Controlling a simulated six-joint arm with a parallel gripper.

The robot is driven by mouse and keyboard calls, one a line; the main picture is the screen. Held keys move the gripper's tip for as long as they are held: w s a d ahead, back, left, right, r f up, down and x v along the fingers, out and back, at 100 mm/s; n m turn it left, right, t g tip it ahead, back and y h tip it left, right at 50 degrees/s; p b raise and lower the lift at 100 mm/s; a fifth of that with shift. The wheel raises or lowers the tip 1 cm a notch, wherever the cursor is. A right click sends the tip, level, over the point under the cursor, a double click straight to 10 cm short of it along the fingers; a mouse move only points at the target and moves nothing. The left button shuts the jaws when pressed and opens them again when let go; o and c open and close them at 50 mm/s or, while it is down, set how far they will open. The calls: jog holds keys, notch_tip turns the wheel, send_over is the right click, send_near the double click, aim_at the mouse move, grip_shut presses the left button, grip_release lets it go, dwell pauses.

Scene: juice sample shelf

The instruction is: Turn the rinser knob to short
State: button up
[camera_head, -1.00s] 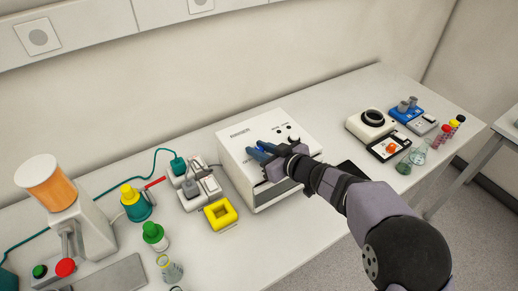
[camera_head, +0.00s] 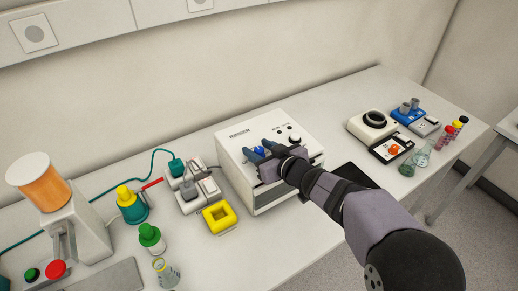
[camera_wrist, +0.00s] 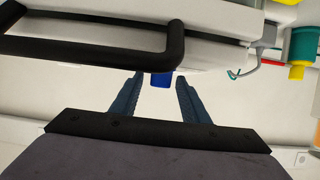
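The rinser appears to be the white box (camera_head: 232,148) in the middle of the bench. It has a blue knob (camera_head: 259,151) on its top, and small black controls and lettering farther back. My gripper (camera_head: 259,150) is at the top of this box, with one finger on each side of the knob. In the wrist view the two blue-grey fingers (camera_wrist: 160,80) are apart, and the blue knob (camera_wrist: 161,80) shows between their tips with a gap on both sides. The knob's pointer and the setting marks cannot be read.
A black bar-shaped handle (camera_wrist: 95,47) crosses the upper left of the wrist view, close to the fingers. A white device with a black ring (camera_head: 373,120) stands to the right.

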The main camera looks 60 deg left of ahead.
jog(key=shift+d, duration=0.1)
jog(key=shift+b+v, duration=1)
jog(key=shift+v, duration=2.6)
